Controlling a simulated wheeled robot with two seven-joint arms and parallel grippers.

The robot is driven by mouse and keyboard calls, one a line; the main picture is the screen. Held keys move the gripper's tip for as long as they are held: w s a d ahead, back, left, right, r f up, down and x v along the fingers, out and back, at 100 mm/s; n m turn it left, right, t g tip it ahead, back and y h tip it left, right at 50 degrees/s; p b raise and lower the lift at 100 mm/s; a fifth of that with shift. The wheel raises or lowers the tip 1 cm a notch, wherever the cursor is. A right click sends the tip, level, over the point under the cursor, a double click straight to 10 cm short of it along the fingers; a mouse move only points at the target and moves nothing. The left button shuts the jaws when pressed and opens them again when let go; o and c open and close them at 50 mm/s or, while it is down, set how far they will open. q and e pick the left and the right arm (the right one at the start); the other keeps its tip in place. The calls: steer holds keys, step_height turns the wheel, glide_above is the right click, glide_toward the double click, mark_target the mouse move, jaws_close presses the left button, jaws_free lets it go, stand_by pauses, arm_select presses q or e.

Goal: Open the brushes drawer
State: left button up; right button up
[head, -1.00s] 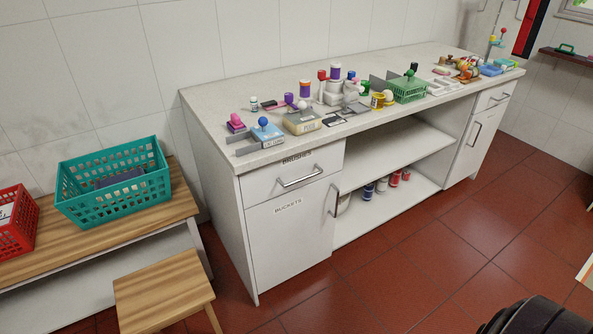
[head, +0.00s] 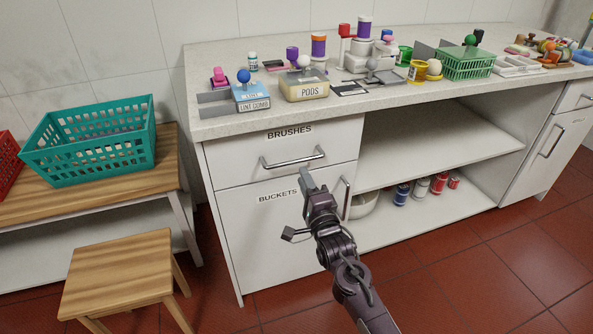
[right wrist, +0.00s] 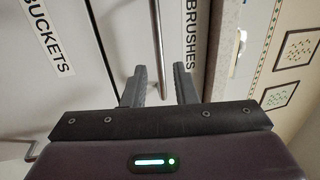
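The brushes drawer (head: 232,167) is the white top-left drawer under the counter, labelled BRUSHES, and its front looks shut. Its horizontal metal bar handle (head: 280,164) shows in the head view. My right gripper (head: 310,181) is just below and in front of the handle's right part. In the right wrist view, my right gripper (right wrist: 158,80) is open, with fingers apart. The handle bar (right wrist: 157,35) runs into the gap between them, with the drawer's label beyond; contact cannot be told. My left gripper is not in view.
The buckets door (head: 245,235) is below the drawer, with a vertical handle (head: 343,198) close to my right gripper. A wooden stool (head: 118,270) and a teal basket (head: 90,165) on a bench stand left. The countertop (head: 215,65) is crowded. Open shelves lie right.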

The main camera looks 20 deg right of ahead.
mark_target(295, 162)
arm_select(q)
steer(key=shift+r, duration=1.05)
arm_select(e)
steer(key=shift+x, duration=3.45)
steer(key=shift+a, duration=0.1)
steer(key=shift+c, duration=0.5)
steer(key=shift+f, duration=0.1)
jaws_close()
